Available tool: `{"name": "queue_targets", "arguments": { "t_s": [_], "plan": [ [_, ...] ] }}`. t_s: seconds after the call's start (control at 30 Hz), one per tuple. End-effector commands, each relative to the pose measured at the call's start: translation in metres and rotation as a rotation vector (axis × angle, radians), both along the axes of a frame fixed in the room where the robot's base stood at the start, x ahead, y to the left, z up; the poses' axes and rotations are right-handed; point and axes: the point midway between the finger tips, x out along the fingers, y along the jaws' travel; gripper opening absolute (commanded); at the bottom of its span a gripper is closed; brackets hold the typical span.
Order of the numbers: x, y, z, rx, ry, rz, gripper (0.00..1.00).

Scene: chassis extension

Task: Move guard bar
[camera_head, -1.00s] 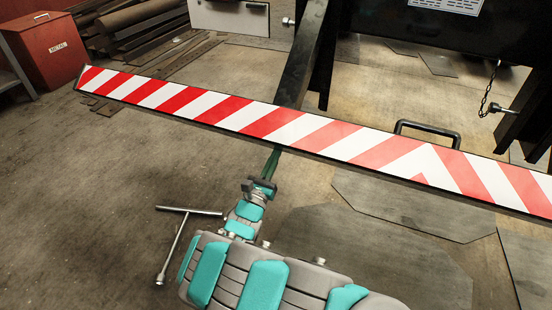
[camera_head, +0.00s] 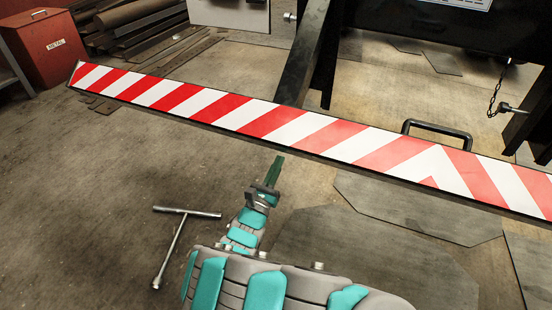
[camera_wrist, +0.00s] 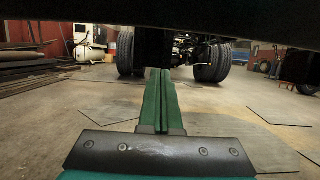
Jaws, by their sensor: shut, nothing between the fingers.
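The guard bar (camera_head: 270,120) is a long beam with red and white diagonal stripes, spanning the head view from upper left to lower right. A black handle (camera_head: 437,130) stands up at its rear edge on the right. My gripper (camera_head: 278,160) is below and in front of the bar's middle, apart from its striped face in the picture. In the wrist view my green fingers (camera_wrist: 160,75) lie together, shut and empty, pointing under a dark overhead edge (camera_wrist: 160,12) that looks like the bar's underside.
A T-shaped wrench (camera_head: 180,240) lies or stands left of my arm. A red metal bin (camera_head: 45,50) and stacked pipes (camera_head: 130,25) are at the upper left. A chain (camera_head: 494,85) hangs at the right. Wheels (camera_wrist: 212,62) stand beyond in the wrist view.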

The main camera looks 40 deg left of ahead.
Motion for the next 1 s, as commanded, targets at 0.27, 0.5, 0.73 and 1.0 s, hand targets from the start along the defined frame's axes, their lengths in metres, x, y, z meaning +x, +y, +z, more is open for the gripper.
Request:
{"name": "queue_targets", "arguments": {
  "t_s": [0.27, 0.5, 0.73, 1.0],
  "plan": [
    [-0.051, -0.011, -0.014, -0.003, -0.002, 0.008, 0.0],
    [-0.077, -0.019, -0.024, -0.002, 0.0, 0.007, 0.0],
    [-0.084, -0.021, -0.026, -0.001, 0.0, 0.006, 0.0],
    [-0.084, -0.021, -0.026, 0.001, -0.001, 0.005, 0.0]
  ]
}}
